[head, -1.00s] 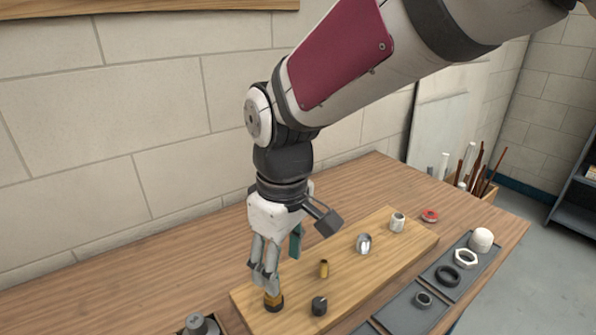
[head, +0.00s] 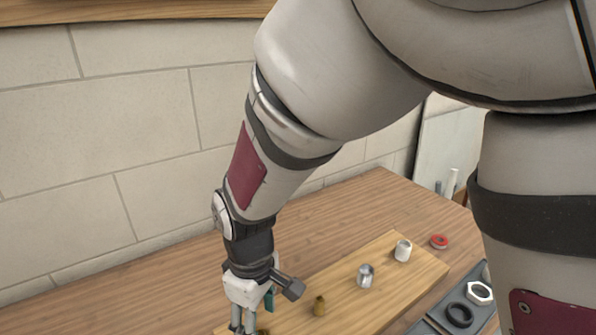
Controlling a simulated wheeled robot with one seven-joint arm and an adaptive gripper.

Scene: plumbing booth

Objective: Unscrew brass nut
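My gripper (head: 243,325) points down at the bottom edge of the head view, over the left end of a wooden board (head: 337,283). Its fingers are close together, but the tips are cut off by the frame, so their grip does not show. Only a dark brassy sliver (head: 263,332) shows beside the fingers at the bottom edge; I cannot tell if it is the brass nut.
A metal fitting (head: 366,276) and a white fitting (head: 403,251) stand on the board. A red roll (head: 439,241) lies behind them. Trays at right hold a white ring nut (head: 479,293) and a black ring (head: 460,314). My arm covers the right side.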

